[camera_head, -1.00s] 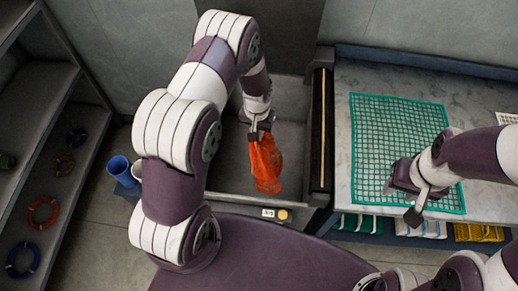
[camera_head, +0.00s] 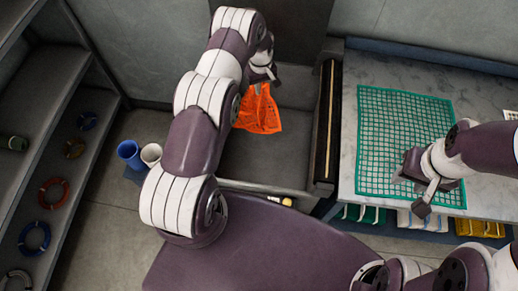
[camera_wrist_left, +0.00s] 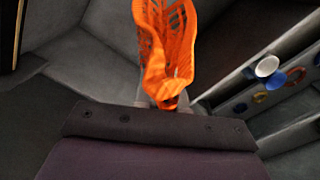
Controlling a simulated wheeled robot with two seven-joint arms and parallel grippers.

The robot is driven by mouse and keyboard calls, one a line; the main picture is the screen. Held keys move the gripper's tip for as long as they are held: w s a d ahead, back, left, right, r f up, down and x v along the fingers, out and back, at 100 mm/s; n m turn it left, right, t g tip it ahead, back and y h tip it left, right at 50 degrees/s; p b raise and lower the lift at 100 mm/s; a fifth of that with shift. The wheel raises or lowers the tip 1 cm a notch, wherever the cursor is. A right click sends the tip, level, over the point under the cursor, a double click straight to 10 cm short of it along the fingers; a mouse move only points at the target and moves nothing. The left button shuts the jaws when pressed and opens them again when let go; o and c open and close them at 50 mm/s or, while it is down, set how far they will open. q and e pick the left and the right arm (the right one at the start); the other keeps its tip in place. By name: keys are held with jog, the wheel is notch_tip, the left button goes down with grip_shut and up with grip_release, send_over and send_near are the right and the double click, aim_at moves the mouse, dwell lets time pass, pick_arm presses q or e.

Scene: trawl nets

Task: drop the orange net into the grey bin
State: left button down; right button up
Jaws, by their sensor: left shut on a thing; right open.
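The orange net (camera_head: 259,110) hangs bunched from my left gripper (camera_head: 262,80), which is shut on its upper end. In the left wrist view the orange net (camera_wrist_left: 166,45) stretches away from the jaws, and its mesh shows. The grey bin (camera_head: 262,160) lies below and around the net in the head view; my left arm covers its left part. How high the net hangs above the bin floor I cannot tell. My right gripper (camera_head: 416,197) is open and empty over the green net on the table at right.
A grey marbled table (camera_head: 346,150) with a green net (camera_head: 400,125) stands right of the bin, past a dark upright edge (camera_head: 327,120). Blue and white cups (camera_head: 130,152) stand at left. A shelf (camera_head: 50,130) with several coloured rings is at far left.

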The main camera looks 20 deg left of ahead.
pick_arm(q)
jog(key=shift+a+f, duration=0.1)
jog(key=shift+f, duration=0.35)
jog(key=c, duration=1.4)
grip_release()
jog(key=shift+r, duration=0.1)
jog(key=shift+o, duration=1.3)
jog(key=o, duration=1.1)
jog(key=shift+o, duration=0.2)
